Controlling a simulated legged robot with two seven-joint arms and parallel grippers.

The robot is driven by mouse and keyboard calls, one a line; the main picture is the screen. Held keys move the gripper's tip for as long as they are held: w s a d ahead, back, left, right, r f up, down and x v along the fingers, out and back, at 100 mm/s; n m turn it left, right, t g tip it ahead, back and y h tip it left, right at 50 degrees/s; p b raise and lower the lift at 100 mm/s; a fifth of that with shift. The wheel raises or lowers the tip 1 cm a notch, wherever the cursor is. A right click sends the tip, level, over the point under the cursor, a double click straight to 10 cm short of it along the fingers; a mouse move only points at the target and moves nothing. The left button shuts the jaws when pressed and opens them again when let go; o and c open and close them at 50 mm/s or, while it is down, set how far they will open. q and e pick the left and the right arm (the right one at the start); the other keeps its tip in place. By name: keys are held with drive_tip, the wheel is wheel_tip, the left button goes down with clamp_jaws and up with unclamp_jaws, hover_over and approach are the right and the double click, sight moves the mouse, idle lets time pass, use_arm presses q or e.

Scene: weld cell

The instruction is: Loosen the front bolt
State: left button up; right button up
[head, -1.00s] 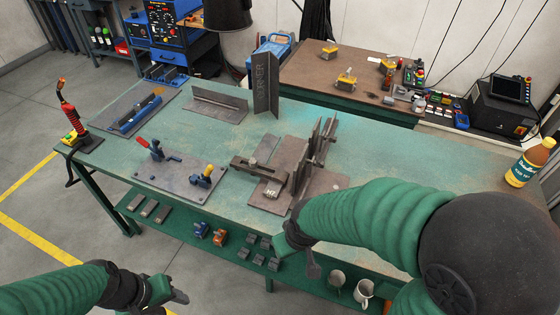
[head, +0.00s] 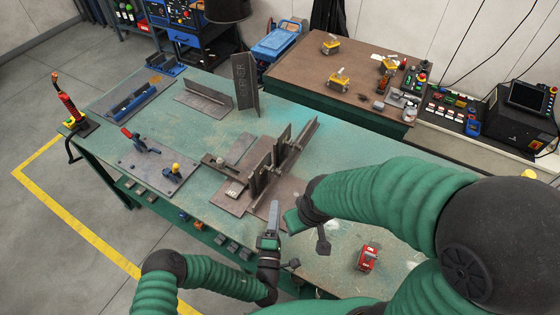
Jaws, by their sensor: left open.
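A dark steel fixture with upright plates (head: 285,150) stands on a base plate (head: 228,200) on the green table. Small clamp parts sit on it, but I cannot pick out the front bolt at this size. My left gripper (head: 271,212) is open in front of the fixture, with its fingers pointing up toward the fixture's front edge. It appears empty. My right gripper (head: 308,228) is just right of it, beside the fixture's right end. Its fingers are seen badly, and I cannot tell whether it is open or shut.
A plate with red-handled and yellow-topped clamps (head: 155,165) lies to the left. An angle piece (head: 245,85) stands at the back. A red box (head: 368,257) lies on the right of the table. A brown table (head: 300,75) stands behind. The table's back right is mostly clear.

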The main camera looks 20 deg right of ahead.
sight(281, 174)
use_arm(q)
drive_tip(key=w+b, duration=0.2)
drive_tip(key=shift+w+d+b, duration=0.25)
drive_tip(key=shift+b, duration=0.05)
drive_tip(key=w+d+b, duration=0.3)
drive_tip(key=w, duration=0.1)
drive_tip(key=w+d+b, duration=0.3)
drive_tip(key=d+b, duration=0.1)
drive_tip(key=shift+w+r+b, duration=0.1)
drive_tip(key=shift+w+b, duration=0.2)
drive_tip(key=shift+w, duration=0.05)
drive_tip(key=w+b, duration=0.1)
drive_tip(key=w+r+b, duration=0.2)
drive_tip(key=shift+w+d+r, duration=0.15)
drive_tip(key=shift+w+d, duration=0.25)
drive_tip(key=shift+d, duration=0.45)
drive_tip(key=c, duration=0.4)
drive_tip(key=shift+a, duration=0.15)
drive_tip(key=c, duration=0.5)
drive_tip(key=shift+a, duration=0.2)
clamp_jaws()
use_arm(e)
drive_tip(key=s+x, duration=0.3)
drive_tip(key=x, duration=1)
drive_tip(key=shift+s+f, duration=0.15)
drive_tip(key=shift+f, duration=0.5)
